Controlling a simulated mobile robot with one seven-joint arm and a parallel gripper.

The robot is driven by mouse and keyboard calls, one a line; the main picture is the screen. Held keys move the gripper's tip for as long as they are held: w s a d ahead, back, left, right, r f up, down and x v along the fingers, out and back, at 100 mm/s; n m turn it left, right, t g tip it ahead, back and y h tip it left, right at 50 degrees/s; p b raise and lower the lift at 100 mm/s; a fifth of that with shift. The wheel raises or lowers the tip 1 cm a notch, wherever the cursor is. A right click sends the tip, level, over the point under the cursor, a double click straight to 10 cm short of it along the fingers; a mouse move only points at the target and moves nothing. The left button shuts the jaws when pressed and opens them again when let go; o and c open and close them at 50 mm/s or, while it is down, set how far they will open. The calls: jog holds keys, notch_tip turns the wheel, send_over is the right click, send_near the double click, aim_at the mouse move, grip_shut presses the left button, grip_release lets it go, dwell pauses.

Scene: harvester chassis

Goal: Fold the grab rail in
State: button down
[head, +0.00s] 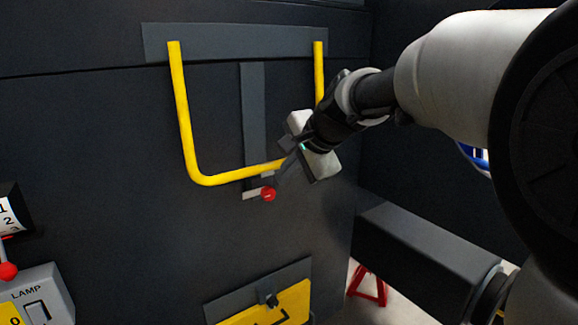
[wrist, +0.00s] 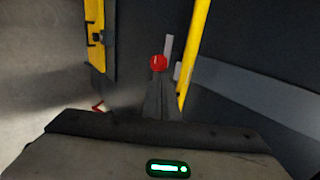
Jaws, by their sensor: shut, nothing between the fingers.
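The yellow U-shaped grab rail (head: 184,115) hangs from a grey plate (head: 235,41) on the dark panel, its bar at the bottom. Part of it also shows in the wrist view (wrist: 194,45). A red knob (head: 268,194) on a small light lever (head: 252,194) sits just below the rail's bottom bar. My gripper (head: 279,183) is in front of the rail's lower right corner and hides it. Its fingers are shut and empty, with the tips close to the red knob (wrist: 158,63). I cannot tell whether they touch it.
A grey vertical strip (head: 253,115) runs down the panel behind the rail. A yellow plate (head: 270,308) with a dark latch is below. A lamp switch box (head: 38,297) and a red-knobbed lever (head: 8,270) are at left. A dark box beam (head: 425,255) juts out at right.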

aim_at(270, 166)
jog(key=shift+w+a, duration=0.45)
jog(key=shift+w, duration=0.2)
jog(key=shift+w+a, duration=0.45)
jog(key=shift+w, duration=0.2)
jog(key=shift+f, duration=0.1)
jog(key=w+b, duration=0.1)
jog(key=b, duration=0.1)
jog(key=w+a+f+t+b, duration=0.1)
jog(key=shift+a+f+b, duration=0.1)
jog(key=shift+a+b, duration=0.1)
jog(key=shift+b, duration=0.15)
jog(key=shift+w+a+y+b, duration=0.2)
jog(key=shift+w+y+b, duration=0.1)
jog(key=shift+w+y, duration=0.1)
jog(key=shift+r, duration=0.45)
jog(key=shift+a, duration=0.1)
